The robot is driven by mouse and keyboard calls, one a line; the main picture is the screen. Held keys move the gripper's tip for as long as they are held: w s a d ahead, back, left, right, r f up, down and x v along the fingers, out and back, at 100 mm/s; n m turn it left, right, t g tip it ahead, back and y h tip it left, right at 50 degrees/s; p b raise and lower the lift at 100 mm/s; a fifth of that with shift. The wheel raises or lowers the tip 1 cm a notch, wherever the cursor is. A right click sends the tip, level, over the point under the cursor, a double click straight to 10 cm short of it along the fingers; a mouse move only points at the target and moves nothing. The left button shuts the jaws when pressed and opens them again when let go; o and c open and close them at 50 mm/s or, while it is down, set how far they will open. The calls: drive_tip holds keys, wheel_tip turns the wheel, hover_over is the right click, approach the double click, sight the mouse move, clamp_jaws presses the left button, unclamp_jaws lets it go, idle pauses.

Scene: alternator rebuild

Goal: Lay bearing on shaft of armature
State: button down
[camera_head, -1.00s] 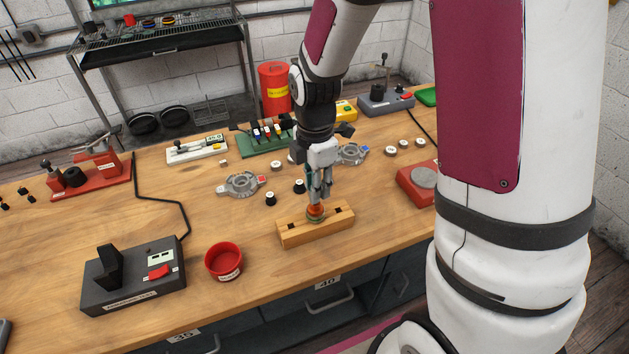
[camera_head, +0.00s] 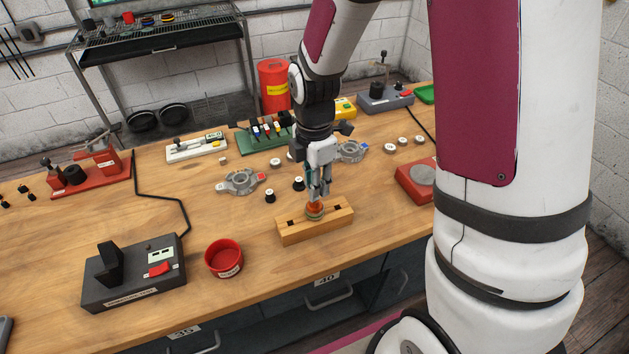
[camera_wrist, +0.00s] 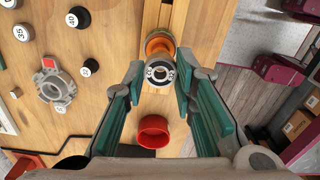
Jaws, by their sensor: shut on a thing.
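The bearing (camera_wrist: 160,74) is a small pale ring with dark markings and a dark hole. It sits between the fingertips of my gripper (camera_wrist: 160,78), which is shut on it. In the head view my gripper (camera_head: 320,192) points down directly over the armature. The bearing is too small to make out there. Whether it touches the shaft cannot be told.
A red bowl (camera_head: 224,258) and a black switch box (camera_head: 135,275) stand left of the block. Grey housings (camera_head: 241,182) and small labelled cylinders (camera_head: 270,196) lie behind it. A red device (camera_head: 416,180) is to the right. The wood directly left of the block is clear.

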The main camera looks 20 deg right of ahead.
drive_tip(key=shift+f, duration=0.1)
idle(0.3)
drive_tip(key=c, duration=1.2)
unclamp_jaws()
drive_tip(key=shift+r+p, duration=1.85)
drive_tip(key=shift+r, duration=2.2)
